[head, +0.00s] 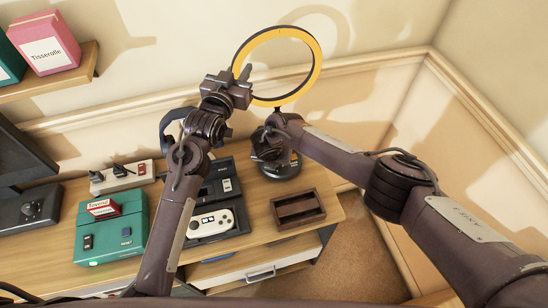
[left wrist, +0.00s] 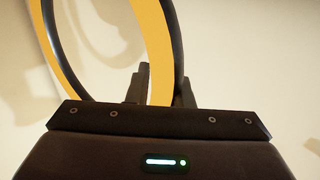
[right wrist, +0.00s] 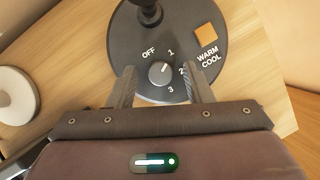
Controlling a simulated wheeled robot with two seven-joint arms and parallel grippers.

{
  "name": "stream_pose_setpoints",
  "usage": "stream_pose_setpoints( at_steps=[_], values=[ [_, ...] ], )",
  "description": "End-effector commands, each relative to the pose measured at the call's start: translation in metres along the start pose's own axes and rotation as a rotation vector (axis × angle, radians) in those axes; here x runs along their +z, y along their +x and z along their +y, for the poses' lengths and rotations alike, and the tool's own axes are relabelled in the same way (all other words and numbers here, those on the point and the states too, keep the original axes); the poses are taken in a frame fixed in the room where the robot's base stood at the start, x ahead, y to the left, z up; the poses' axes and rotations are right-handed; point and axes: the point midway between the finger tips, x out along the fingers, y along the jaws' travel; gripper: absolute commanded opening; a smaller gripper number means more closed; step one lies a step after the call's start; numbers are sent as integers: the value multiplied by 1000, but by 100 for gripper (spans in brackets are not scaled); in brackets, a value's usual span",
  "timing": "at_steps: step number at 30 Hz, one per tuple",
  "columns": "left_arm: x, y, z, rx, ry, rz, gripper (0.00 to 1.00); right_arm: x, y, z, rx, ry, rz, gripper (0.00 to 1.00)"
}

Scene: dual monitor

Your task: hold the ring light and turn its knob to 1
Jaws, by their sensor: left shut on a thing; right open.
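The ring light (head: 318,58) has a yellow ring with a dark edge and stands upright on a round dark base (head: 288,172). My left gripper (head: 241,74) is shut on the left side of the ring, which also shows between its fingers in the left wrist view (left wrist: 156,45). My right gripper (right wrist: 159,78) is open above the base, with its fingertips on either side of the small grey knob (right wrist: 160,72). Labels OFF, 1, 2 and 3 surround the knob. Its light mark points up and right, roughly between 1 and 2. In the head view my right gripper hides the knob.
An orange square (right wrist: 206,35) marked WARM COOL is on the base. A wooden tray (head: 300,208), a console with a white controller (head: 211,222), a green box (head: 105,245) and a power strip (head: 122,177) share the desk. Walls stand behind and right.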

Motion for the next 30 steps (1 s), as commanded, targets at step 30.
stream_pose_setpoints(
  at_steps=[30],
  values=[
    [-1, 0, 0, -1, 0, 2, 0, 0, -120, 0, 0, 0, -1, 46]
  ],
)
